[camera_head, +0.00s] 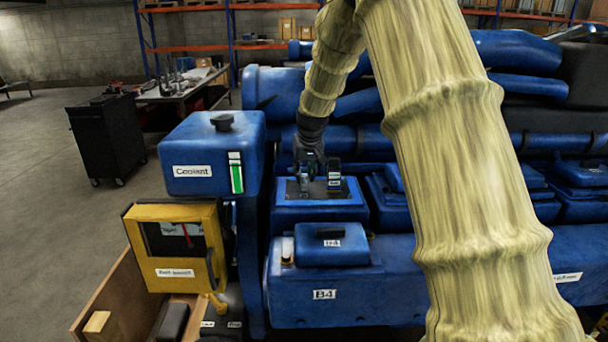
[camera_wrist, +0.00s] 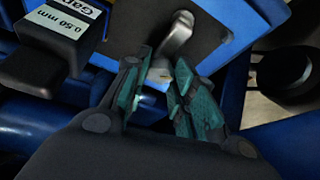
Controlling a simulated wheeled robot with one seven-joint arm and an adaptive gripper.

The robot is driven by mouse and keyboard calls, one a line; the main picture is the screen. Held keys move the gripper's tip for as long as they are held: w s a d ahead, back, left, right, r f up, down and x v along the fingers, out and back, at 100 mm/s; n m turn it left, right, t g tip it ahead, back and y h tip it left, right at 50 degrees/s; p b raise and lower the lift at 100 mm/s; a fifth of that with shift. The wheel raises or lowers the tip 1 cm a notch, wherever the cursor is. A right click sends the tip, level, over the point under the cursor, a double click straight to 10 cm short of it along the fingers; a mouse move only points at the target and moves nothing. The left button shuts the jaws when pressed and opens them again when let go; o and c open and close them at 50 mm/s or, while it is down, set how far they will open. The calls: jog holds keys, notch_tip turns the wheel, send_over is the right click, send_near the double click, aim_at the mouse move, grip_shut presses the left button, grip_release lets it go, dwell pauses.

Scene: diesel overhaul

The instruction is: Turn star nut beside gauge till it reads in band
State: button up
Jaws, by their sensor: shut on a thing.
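The gauge (camera_head: 178,240) is a yellow box at the lower left of the head view, with a dark face, a red needle and a white scale strip. The needle stands near upright; the band is too small to read. A yellow star-shaped knob (camera_head: 217,303) shows below the box's right corner. My gripper (camera_head: 305,177) is away from both, over the dark-topped blue engine block. In the wrist view its teal-padded fingers (camera_wrist: 162,85) are shut on a small pale piece (camera_wrist: 158,74), partly hidden, beside a grey metal lever (camera_wrist: 176,38).
A black block labelled 0.50 mm (camera_wrist: 60,40) stands beside my fingers. The coolant tank (camera_head: 207,155) rises behind the gauge. A wooden tray (camera_head: 103,282) lies below it. A blue cover (camera_head: 331,245) sits in front of the engine block. Open floor lies left.

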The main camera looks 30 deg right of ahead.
jog(key=m+h, duration=0.1)
jog(key=m, duration=0.3)
jog(key=shift+w+a+m+g+h, duration=0.2)
jog(key=shift+m+g+h, duration=0.1)
jog(key=shift+g+h, duration=0.1)
jog(key=shift+w+a+m+g+h+p, duration=0.1)
jog(key=shift+m+g+h+p, duration=0.25)
jog(key=shift+m, duration=0.85)
jog(key=shift+w+a+m+g+h, duration=0.15)
jog(key=shift+m+g, duration=0.3)
jog(key=shift+m, duration=0.75)
jog(key=shift+s+d, duration=0.1)
jog(key=o, duration=1)
jog(key=shift+o, duration=0.2)
jog(key=shift+r, duration=0.15)
jog(key=v, duration=1.1)
jog(key=shift+r, duration=0.35)
jog(key=shift+a, duration=0.3)
